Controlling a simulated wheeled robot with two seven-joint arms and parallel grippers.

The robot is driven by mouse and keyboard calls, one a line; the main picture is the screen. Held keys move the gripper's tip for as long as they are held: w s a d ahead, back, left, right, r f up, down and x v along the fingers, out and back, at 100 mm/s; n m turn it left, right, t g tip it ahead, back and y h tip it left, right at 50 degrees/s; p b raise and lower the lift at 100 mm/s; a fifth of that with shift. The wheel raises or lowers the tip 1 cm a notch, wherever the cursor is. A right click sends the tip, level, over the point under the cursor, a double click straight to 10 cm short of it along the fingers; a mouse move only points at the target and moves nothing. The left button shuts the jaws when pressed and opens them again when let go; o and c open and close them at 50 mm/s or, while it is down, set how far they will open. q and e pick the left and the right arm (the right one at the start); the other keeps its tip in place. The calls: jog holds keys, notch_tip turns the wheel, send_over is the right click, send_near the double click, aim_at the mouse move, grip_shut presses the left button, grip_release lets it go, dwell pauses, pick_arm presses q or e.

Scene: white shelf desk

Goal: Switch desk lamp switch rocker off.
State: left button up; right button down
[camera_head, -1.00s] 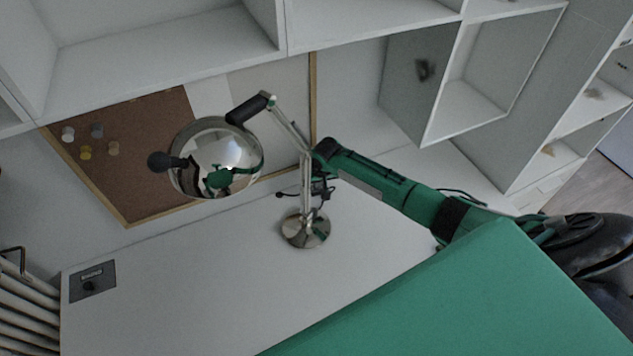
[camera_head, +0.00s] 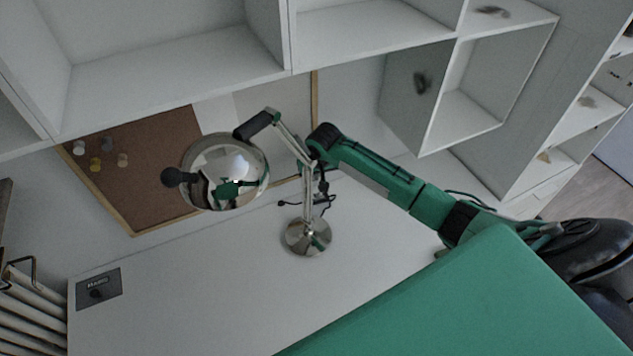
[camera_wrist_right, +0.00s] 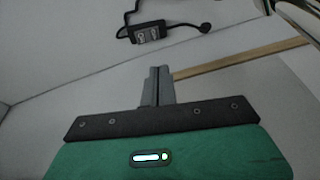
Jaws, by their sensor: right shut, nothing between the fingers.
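The desk lamp has a shiny round head (camera_head: 232,160), a jointed pole and a round metal base (camera_head: 308,238) on the white desk. Its black cord switch with a rocker (camera_wrist_right: 148,32) shows at the top of the right wrist view, with cord running from both ends. My right gripper (camera_wrist_right: 158,72) is shut and empty, its fingertips a little below the switch in that view, apparently apart from it. In the head view my right arm reaches from the right to behind the lamp pole; its fingertips are hard to make out there. My left gripper is not in view.
White shelves (camera_head: 370,35) hang above the desk, with an open cubby (camera_head: 470,115) at right. A cork board (camera_head: 150,170) leans behind the lamp. A dark plate (camera_head: 99,289) sits at the desk's left end. The desk surface (camera_head: 220,285) in front is clear.

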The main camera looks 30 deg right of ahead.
jog(key=shift+s+a+r, duration=0.15)
jog(key=shift+a+r, duration=0.05)
jog(key=shift+r, duration=0.45)
jog(key=shift+s+a+r, duration=0.15)
jog(key=shift+r, duration=0.5)
